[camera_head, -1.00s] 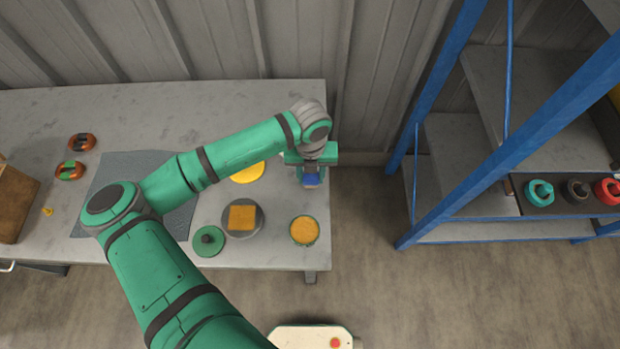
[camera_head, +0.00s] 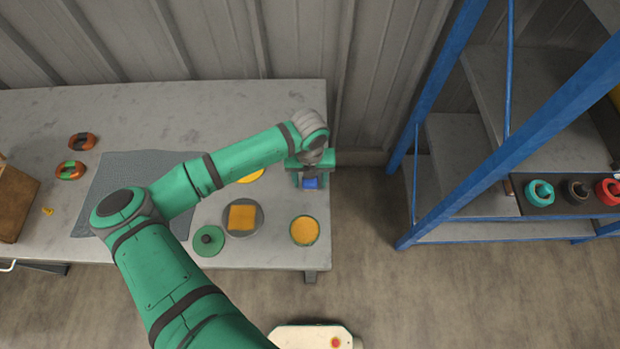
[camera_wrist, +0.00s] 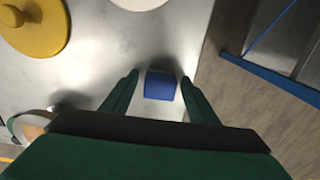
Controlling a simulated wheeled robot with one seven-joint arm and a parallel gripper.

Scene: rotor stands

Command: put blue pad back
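The blue pad (camera_head: 310,183) is near the right edge of the table, below my gripper (camera_head: 310,181). In the wrist view the blue pad (camera_wrist: 160,85) sits between the two green fingertips of my gripper (camera_wrist: 160,78), with a narrow gap on each side. The fingers are open and apart from it. I cannot tell how high the fingertips are above the table.
A yellow disc (camera_wrist: 35,25) lies close by. A grey dish (camera_head: 257,228) with an orange square, a round orange-topped piece (camera_head: 304,230) and a green knobbed lid (camera_head: 209,241) stand in front. A blue-framed shelf (camera_head: 440,190) stands right, across a floor gap.

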